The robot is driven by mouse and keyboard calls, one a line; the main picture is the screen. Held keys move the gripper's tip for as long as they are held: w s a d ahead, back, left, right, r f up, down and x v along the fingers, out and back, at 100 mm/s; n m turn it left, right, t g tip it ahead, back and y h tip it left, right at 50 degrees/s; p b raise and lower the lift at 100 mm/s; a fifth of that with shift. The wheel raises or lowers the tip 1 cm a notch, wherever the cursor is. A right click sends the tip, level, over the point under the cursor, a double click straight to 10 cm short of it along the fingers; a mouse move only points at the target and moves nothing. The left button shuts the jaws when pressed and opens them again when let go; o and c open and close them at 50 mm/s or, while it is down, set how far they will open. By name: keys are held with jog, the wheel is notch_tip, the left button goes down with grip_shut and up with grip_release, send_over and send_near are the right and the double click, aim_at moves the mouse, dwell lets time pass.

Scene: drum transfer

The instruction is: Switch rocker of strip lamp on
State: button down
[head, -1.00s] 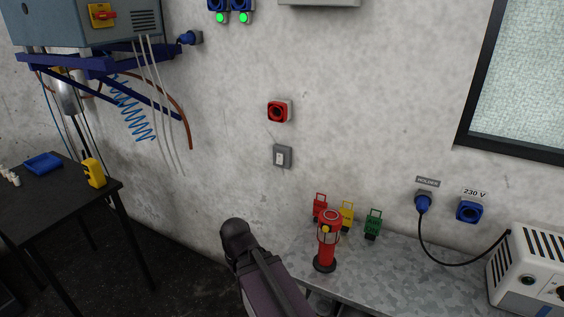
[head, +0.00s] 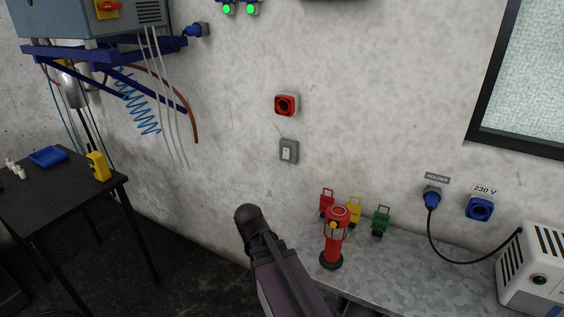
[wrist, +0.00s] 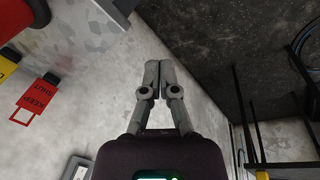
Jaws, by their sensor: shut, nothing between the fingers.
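A grey wall plate with a white rocker (head: 288,152) is on the concrete wall, below a red round socket. I cannot tell which way the rocker is tipped. In the wrist view, part of a grey box (wrist: 77,168), likely this plate, shows at the lower left edge, mostly cut off. My gripper (wrist: 158,65) is shut and empty, its two fingers together, with the grey box off to its lower left. In the head view my dark arm is at the lower middle, below and left of the rocker, and the fingers are not seen. No strip lamp can be made out.
A metal bench (head: 385,275) holds a red lantern-like object (head: 333,240) near my arm. Red (head: 327,202), yellow (head: 354,211) and green (head: 381,221) tags are behind it. A black table (head: 65,205) stands left. The wall around the rocker is clear.

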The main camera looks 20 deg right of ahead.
jog(key=w+d+r+n+t+h+b, duration=0.25)
jog(key=w+d+h, duration=0.5)
jog(key=w, duration=0.65)
jog(key=n+t+h+b, duration=0.3)
jog(key=n+t+h, duration=0.15)
jog(key=t, duration=0.25)
send_near(286, 158)
jog(key=s+a+r+y, duration=0.1)
jog(key=s+a+r, duration=0.1)
jog(key=a, duration=0.3)
jog(key=shift+s, duration=0.75)
jog(key=shift+d+g, duration=0.15)
jog(key=shift+g, duration=0.1)
jog(key=b+x, duration=0.2)
jog(key=x, duration=1)
jog(key=shift+w+f, duration=0.1)
jog(key=shift+w, duration=0.05)
jog(key=shift+x, duration=0.8)
jog(key=shift+d, duration=0.15)
